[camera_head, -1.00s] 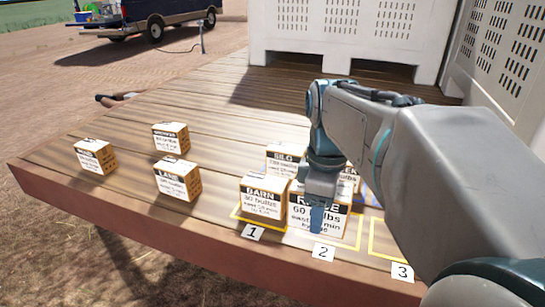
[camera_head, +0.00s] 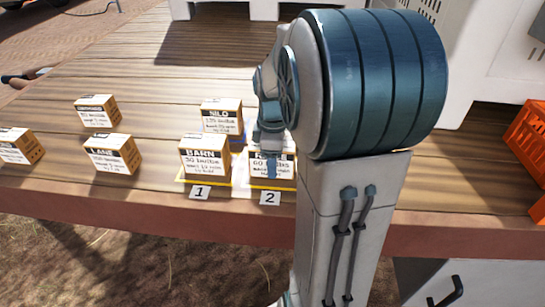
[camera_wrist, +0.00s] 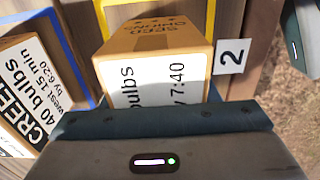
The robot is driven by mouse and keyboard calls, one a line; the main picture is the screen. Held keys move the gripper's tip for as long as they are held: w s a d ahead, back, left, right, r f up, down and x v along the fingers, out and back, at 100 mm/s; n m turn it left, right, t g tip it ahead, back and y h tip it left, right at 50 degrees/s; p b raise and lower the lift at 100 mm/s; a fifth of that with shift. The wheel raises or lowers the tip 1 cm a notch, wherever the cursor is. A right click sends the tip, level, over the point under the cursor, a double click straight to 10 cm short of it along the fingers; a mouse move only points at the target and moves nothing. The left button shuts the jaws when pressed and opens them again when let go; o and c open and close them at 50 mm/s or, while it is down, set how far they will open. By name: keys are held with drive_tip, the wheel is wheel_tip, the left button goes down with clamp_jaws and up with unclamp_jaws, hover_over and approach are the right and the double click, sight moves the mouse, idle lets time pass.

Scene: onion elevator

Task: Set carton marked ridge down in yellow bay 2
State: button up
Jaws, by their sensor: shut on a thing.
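The carton (camera_head: 259,174) in yellow bay 2 has a white label with a partly covered dark heading; "60" shows in the head view. It also shows in the wrist view (camera_wrist: 155,65), where its label reads "bulbs" and "7:40". My gripper (camera_head: 272,160) is shut on it from above. The carton looks upright, within the yellow outline behind number tag 2 (camera_head: 270,198). I cannot tell whether its base touches the boards. The tag also shows in the wrist view (camera_wrist: 232,56). My arm hides the area right of bay 2.
The BARN carton (camera_head: 203,161) stands in bay 1, close on the left. A carton ending in "ILO" (camera_head: 222,118) stands behind it. The CREEK carton (camera_wrist: 22,95) is beside a blue outline. LANE (camera_head: 111,156) and other cartons stand left. An orange crate (camera_head: 528,145) is at far right.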

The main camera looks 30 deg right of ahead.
drive_tip(key=shift+f, duration=0.15)
drive_tip(key=shift+f, duration=0.15)
drive_tip(key=o, duration=1.3)
